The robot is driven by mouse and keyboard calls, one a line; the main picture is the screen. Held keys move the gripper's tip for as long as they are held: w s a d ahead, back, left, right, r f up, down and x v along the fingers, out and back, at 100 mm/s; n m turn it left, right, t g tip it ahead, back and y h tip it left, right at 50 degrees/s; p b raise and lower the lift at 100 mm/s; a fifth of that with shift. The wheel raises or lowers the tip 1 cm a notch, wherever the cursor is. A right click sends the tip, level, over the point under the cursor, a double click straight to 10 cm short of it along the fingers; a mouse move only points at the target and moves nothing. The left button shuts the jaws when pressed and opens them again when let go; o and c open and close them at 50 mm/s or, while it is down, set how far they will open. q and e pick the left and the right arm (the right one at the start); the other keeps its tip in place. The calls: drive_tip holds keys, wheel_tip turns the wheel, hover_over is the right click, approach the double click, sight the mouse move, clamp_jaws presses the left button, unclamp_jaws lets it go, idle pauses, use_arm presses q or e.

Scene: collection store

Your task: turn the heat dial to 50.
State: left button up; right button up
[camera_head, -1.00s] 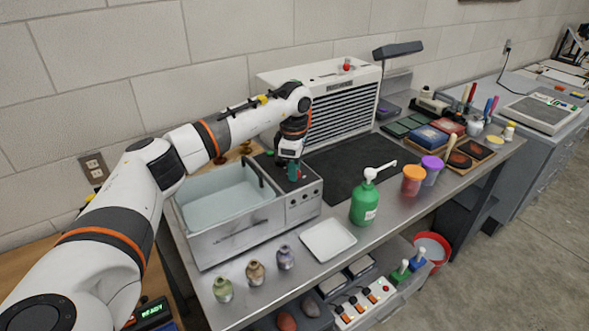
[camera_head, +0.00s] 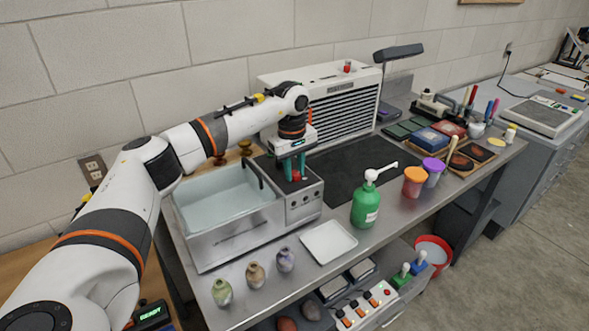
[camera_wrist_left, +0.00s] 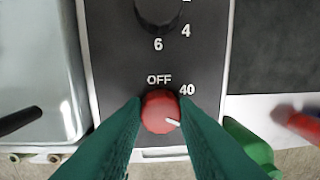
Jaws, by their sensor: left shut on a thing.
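The red heat dial (camera_wrist_left: 158,108) sits on the dark top panel (camera_wrist_left: 115,70) of the water bath's control box. It shows small in the head view (camera_head: 296,175). "OFF" is printed above it and "40" at its upper right; other marks are hidden behind my fingers. Its white pointer aims right and slightly down, clockwise past "40". My left gripper (camera_head: 294,172) reaches down over the box, and its green fingers are shut on the dial from both sides in the wrist view (camera_wrist_left: 161,112). My right gripper is not in view.
A black knob (camera_wrist_left: 158,10) with numbers stands behind the dial. The water-filled bath (camera_head: 212,234) is at the left, with a black handle (camera_wrist_left: 20,120) near the box. A green pump bottle (camera_head: 365,205) and a white tray (camera_head: 328,241) stand in front and to the right.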

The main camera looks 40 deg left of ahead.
use_arm(q)
drive_tip(key=shift+r+m, duration=0.15)
drive_tip(key=shift+m, duration=0.15)
drive_tip(key=shift+w, duration=0.1)
drive_tip(key=o, duration=1)
wheel_tip(320, 180, up, 12)
drive_tip(key=b, duration=0.2)
drive_tip(key=shift+s+a+b, duration=0.15)
drive_tip(key=shift+s+b, duration=0.15)
drive_tip(key=shift+s, duration=0.05)
